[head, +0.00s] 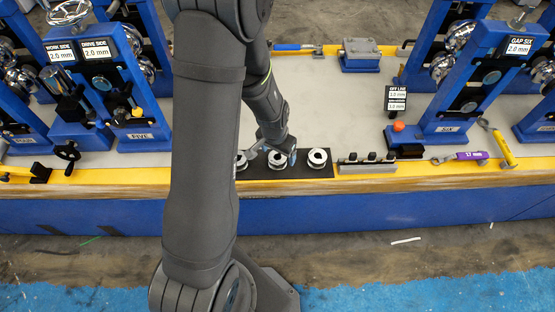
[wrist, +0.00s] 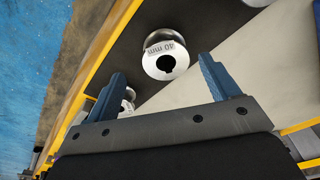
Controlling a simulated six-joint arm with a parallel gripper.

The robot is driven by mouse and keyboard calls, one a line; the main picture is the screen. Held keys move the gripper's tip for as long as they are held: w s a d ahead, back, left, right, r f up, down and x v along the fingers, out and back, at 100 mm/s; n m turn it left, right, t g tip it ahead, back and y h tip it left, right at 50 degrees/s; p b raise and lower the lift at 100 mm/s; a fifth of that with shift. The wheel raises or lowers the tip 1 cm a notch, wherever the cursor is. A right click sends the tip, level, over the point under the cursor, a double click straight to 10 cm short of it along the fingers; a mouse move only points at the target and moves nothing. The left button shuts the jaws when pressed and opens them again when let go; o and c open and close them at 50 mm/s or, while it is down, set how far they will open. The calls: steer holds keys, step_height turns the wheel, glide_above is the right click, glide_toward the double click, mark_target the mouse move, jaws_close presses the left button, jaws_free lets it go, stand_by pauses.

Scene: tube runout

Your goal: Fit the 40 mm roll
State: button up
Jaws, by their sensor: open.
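The roll marked "40 mm" (wrist: 166,62) is a silver, flanged roll with a dark keyed bore. It sits on a black mat (wrist: 118,60), ahead of and between the fingertips of my gripper (wrist: 162,68). The blue fingers are open and empty, and I see no contact with the roll. In the head view three silver rolls stand in a row on the mat (head: 300,173); the middle one (head: 278,162) is partly covered by my gripper (head: 266,152), and the left one (head: 242,162) is partly hidden by my arm. The right one (head: 317,158) is clear.
Blue roll stands labelled FIVE (head: 125,95) and SIX (head: 470,85) rise left and right. A grey rack with black knobs (head: 367,163), an orange button (head: 399,126), a purple 17 mm wrench (head: 462,156) and a yellow tool (head: 503,148) lie along the front edge. The middle bench is largely clear.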

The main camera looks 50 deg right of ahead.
mark_target(278, 155)
steer(key=shift+w+d+f, duration=0.15)
steer(key=shift+f, duration=0.65)
steer(key=shift+w+d+f, duration=0.1)
steer(key=shift+w+f, duration=0.05)
steer(key=shift+f, duration=0.65)
steer(key=shift+w+d+f, duration=0.15)
steer(key=shift+f, duration=0.65)
steer(key=c, duration=1.4)
steer(key=shift+r, duration=0.1)
steer(key=shift+r, duration=0.7)
steer(key=r, duration=0.3)
steer(key=shift+s, duration=0.4)
steer(key=s+r, duration=0.2)
steer(key=s, duration=0.1)
steer(key=s+r, duration=0.2)
steer(key=s, duration=0.2)
steer(key=s+r, duration=0.2)
steer(key=s, duration=0.2)
steer(key=shift+a+r, duration=0.25)
steer(key=shift+a, duration=0.05)
